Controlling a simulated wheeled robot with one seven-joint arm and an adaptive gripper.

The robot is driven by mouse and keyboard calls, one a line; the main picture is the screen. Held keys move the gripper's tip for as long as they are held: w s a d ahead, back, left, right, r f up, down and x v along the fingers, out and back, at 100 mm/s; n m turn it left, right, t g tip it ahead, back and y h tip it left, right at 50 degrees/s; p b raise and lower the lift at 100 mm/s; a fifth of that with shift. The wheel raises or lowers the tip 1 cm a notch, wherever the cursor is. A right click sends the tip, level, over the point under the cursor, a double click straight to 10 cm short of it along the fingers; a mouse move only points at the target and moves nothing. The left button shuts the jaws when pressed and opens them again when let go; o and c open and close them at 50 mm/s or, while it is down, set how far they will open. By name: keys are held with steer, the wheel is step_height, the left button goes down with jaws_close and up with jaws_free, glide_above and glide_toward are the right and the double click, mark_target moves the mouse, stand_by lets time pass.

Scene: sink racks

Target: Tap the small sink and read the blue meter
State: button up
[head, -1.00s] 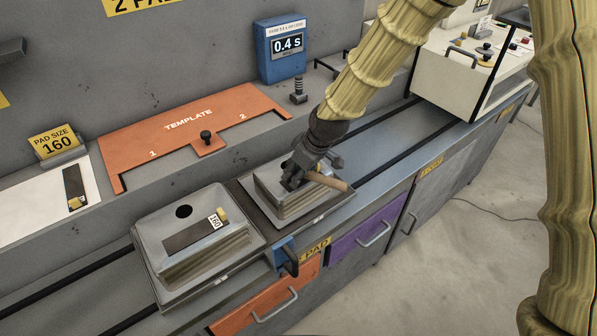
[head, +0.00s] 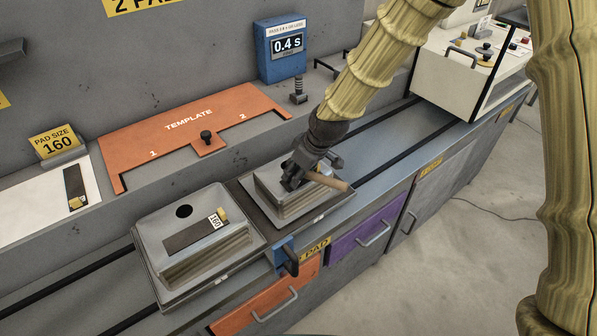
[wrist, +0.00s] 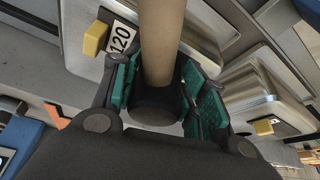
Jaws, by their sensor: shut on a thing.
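The blue meter (head: 282,50) stands on the back ledge and its display reads 0.4 s. The small sink (head: 282,206), a stepped grey metal block, is the right one of two on the bench. A larger sink (head: 198,250) marked 160 is to its left. My gripper (head: 296,178) is over the small sink, shut on a wooden handle (head: 328,180). In the wrist view the handle (wrist: 161,45) stands between the green finger pads. The tool's far end and any contact with the sink are hidden. A 120 label (wrist: 122,38) shows beside the handle.
An orange template (head: 185,135) with a black knob lies on the ledge behind the sinks. A blue lever (head: 288,258) sticks out at the bench front. A white control box (head: 455,75) stands at the right end. The rail bench between box and small sink is clear.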

steer(key=shift+r+p, duration=2.4)
steer(key=shift+r, duration=1.1)
